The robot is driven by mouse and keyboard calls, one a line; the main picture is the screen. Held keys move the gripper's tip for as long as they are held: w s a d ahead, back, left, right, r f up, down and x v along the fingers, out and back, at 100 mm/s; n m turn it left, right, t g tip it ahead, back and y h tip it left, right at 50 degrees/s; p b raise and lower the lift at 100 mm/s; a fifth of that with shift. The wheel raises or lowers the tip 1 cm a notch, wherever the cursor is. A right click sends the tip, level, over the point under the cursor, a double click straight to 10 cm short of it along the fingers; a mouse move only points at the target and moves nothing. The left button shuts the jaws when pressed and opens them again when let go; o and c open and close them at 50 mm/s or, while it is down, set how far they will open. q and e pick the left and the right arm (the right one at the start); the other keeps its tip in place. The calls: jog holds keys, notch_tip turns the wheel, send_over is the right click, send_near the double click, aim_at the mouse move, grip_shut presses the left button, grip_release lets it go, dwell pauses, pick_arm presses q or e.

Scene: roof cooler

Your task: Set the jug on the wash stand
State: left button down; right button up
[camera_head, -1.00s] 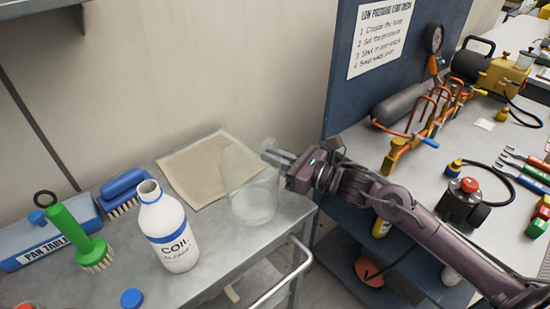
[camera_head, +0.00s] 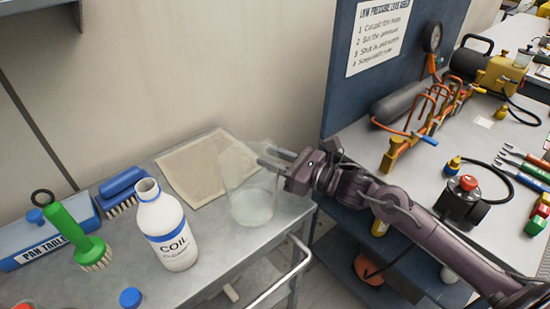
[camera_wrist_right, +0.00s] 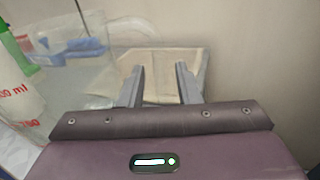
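The clear jug (camera_head: 252,206) stands upright on the grey metal wash stand (camera_head: 222,250), near its right edge and beside the tan mat. My right gripper (camera_head: 264,156) is at the jug's upper right side, with its two fingers spread and nothing visibly held between them. In the right wrist view the open fingers (camera_wrist_right: 160,84) show against the mat, and the jug (camera_wrist_right: 75,92) with red markings is to their left. Whether a finger still touches the jug is unclear. My left gripper is out of view.
A white coil cleaner bottle (camera_head: 168,232), a green brush (camera_head: 72,232), a blue brush (camera_head: 122,188) and a blue cap (camera_head: 131,298) are left of the jug. The tan mat (camera_head: 192,172) lies behind. A metal rail (camera_head: 285,280) runs along the right edge. A workbench with gauges is at right.

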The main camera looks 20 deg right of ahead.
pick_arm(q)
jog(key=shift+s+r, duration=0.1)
